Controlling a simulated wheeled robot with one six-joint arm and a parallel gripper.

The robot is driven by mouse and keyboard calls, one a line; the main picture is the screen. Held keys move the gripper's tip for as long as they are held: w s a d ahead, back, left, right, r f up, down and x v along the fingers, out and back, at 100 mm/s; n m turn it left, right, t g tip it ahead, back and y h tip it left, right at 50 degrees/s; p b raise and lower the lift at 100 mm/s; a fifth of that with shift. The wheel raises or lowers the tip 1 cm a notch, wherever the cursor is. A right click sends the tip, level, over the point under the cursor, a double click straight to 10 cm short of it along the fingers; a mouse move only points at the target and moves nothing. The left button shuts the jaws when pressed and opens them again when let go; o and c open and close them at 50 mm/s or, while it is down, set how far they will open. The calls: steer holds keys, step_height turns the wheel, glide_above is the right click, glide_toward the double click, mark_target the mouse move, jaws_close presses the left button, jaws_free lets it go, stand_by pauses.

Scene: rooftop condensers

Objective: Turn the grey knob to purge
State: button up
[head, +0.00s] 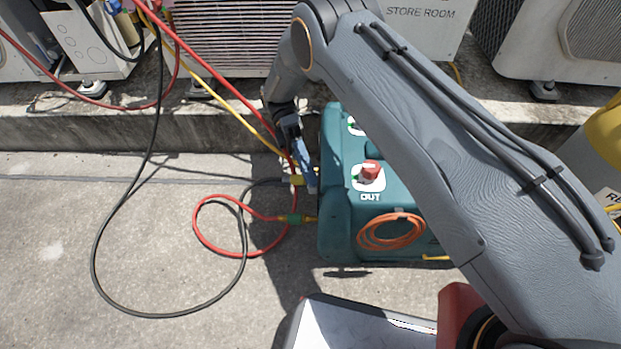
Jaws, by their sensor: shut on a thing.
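The teal machine (337,232) stands on the concrete floor, partly behind my arm. My gripper (308,188) points down at the left side of this machine, its blue fingers close together there. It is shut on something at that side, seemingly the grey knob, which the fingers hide. I cannot see the knob's setting or any purge mark. Another dial (353,126) shows farther back, partly covered by my arm.
A yellow fitting (296,180) is close beside my fingers. A black hose (97,245) loops on the floor. An orange coil (372,233) lies on the machine. Condensers (225,40) stand on the ledge behind.

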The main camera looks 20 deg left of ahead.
stand_by(0.5)
steer(key=o, duration=1.1)
steer(key=shift+d, duration=0.1)
steer(key=shift+c, duration=0.2)
